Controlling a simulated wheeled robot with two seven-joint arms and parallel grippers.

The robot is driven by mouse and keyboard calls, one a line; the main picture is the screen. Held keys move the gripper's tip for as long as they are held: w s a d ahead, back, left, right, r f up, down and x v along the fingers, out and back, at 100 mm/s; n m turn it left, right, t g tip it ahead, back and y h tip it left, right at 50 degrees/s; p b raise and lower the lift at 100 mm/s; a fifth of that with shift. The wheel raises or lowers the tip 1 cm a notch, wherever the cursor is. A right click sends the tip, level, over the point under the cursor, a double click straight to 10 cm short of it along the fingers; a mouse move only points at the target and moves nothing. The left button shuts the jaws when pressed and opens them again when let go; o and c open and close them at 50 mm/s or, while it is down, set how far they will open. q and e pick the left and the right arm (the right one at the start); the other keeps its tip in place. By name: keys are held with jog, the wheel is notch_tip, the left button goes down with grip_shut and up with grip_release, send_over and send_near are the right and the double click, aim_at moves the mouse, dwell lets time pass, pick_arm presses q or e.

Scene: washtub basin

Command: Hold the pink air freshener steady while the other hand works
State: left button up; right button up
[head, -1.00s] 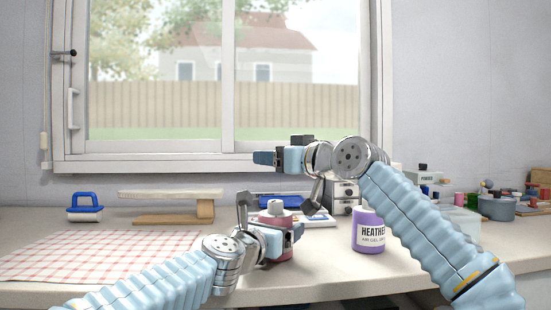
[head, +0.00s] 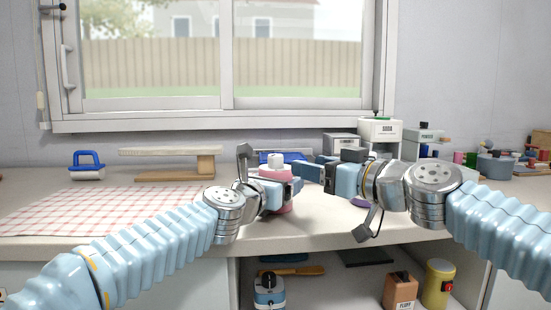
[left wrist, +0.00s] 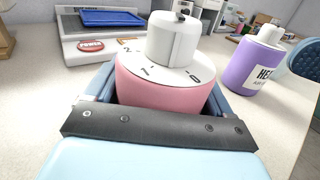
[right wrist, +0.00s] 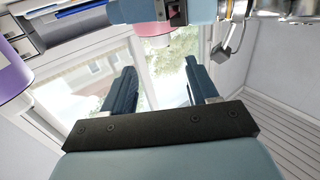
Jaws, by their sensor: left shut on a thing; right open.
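The pink air freshener (head: 280,172) stands upright on the worktop with a white top. My left gripper (head: 281,195) is shut around its pink body. In the left wrist view the pink body (left wrist: 160,92) sits between the jaws, under a white numbered disc and a white knob (left wrist: 172,40). My right gripper (head: 302,172) is open and empty, just right of the air freshener at about its height and pointing left. In the right wrist view its fingers (right wrist: 157,88) are spread, with the pink body (right wrist: 160,28) beyond them at the top.
A purple labelled container (left wrist: 252,62) stands to the right, mostly hidden behind my right gripper in the head view. A blue tray (left wrist: 110,18) lies behind. A checked cloth (head: 110,212) and a wooden stand (head: 175,165) are at left. A shelf below holds several items.

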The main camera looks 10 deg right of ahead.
aim_at(279, 161)
jog(key=x, duration=1.1)
jog(key=shift+w+a, duration=0.2)
jog(key=shift+w, duration=0.05)
jog(key=shift+f, duration=0.1)
jog(key=c, duration=0.9)
jog(key=shift+a+f+m+t+h, duration=0.15)
jog(key=shift+m+t+h, duration=0.15)
jog(key=shift+m+h, duration=0.25)
jog(key=shift+a+f+m+t+h, duration=0.1)
jog(key=shift+m+t+h, duration=0.25)
jog(key=shift+h, duration=0.3)
jog(key=shift+c, duration=0.2)
jog(key=shift+d+m+h, duration=0.1)
jog(key=shift+m+h, duration=0.3)
jog(key=shift+h, duration=0.2)
jog(key=shift+t, duration=0.25)
jog(key=shift+d+r+h, duration=0.1)
jog(key=shift+d+h, duration=0.05)
jog(key=shift+h, duration=0.15)
